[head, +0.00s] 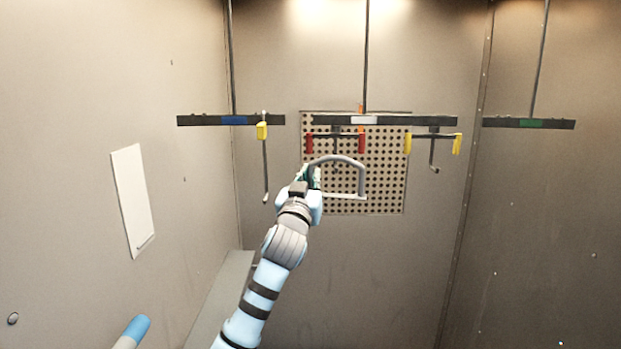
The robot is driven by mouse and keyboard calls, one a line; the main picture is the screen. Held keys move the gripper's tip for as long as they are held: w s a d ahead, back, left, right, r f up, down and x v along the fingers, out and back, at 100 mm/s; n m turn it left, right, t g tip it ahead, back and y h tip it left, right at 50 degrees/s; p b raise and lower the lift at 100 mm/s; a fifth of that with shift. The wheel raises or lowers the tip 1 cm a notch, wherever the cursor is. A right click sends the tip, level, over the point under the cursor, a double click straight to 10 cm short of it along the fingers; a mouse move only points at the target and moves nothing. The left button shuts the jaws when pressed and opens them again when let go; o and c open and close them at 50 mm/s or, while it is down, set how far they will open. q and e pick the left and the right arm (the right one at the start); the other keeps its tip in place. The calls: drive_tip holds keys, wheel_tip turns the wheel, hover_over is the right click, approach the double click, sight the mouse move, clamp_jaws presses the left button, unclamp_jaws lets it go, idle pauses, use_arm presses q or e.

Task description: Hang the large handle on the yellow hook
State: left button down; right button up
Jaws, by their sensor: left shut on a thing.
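The large handle (361,178) is a pale grey loop with a rounded top and a straight lower bar. My left gripper (313,178) is shut on its left side and holds it up in front of the perforated panel. The fingers partly hide that side. Yellow hook parts (408,144) show at the right of the middle bar, with another yellow end (457,144) beside them. The handle is lower and left of these, apart from them in the picture. A yellow piece (262,131) also hangs under the left bar. My right gripper is not in view.
The middle bar (385,121) has a white label and also carries a red-ended hook (361,143), just above the handle. The blue-labelled left bar (200,120) carries a thin hanging rod (266,175). The green-labelled right bar (555,124) looks empty. A perforated panel (390,195) is behind.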

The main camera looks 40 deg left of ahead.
use_arm(q)
drive_tip(key=s+d+p, duration=0.1)
drive_tip(key=s+d, duration=0.5)
drive_tip(key=s, duration=0.1)
drive_tip(key=shift+s, duration=0.4)
idle(0.5)
